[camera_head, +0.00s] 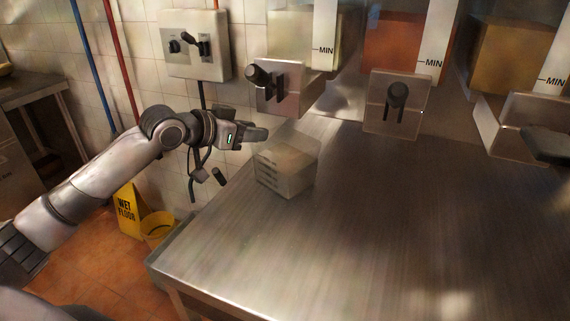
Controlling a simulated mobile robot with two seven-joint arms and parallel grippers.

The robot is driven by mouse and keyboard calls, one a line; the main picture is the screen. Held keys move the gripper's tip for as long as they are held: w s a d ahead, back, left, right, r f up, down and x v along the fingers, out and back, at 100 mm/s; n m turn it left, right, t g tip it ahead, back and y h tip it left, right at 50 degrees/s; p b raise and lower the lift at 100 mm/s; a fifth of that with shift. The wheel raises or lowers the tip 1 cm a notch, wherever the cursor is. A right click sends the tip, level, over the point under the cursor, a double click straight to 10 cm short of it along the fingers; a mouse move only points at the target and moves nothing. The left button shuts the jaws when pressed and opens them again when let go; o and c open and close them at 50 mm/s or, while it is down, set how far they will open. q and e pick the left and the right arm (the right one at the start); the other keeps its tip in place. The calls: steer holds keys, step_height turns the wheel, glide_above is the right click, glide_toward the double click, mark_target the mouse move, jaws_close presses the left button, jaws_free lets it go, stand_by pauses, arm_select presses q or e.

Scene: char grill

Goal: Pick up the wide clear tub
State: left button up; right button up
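The wide clear tub (287,178) stands upright on the steel table (400,220), near its back left edge. It is see-through, with marks on its front side. My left gripper (256,135) reaches in from the left, and its fingertips are at the tub's upper left rim. The fingers look close together from this side, and I cannot tell whether they hold the rim. The tub looks level on the table.
Several dispensers with black levers, such as this one (397,100), hang above the table's back. A switch box (195,45) is on the tiled wall. A yellow wet-floor sign (130,210) and yellow bucket (158,228) stand on the floor at left. The table's middle and front are clear.

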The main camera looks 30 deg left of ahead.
arm_select(q)
steer(key=x, duration=0.5)
steer(key=shift+s, duration=0.1)
jaws_close()
steer(key=shift+a, duration=0.1)
stand_by(1.1)
steer(key=shift+r, duration=0.1)
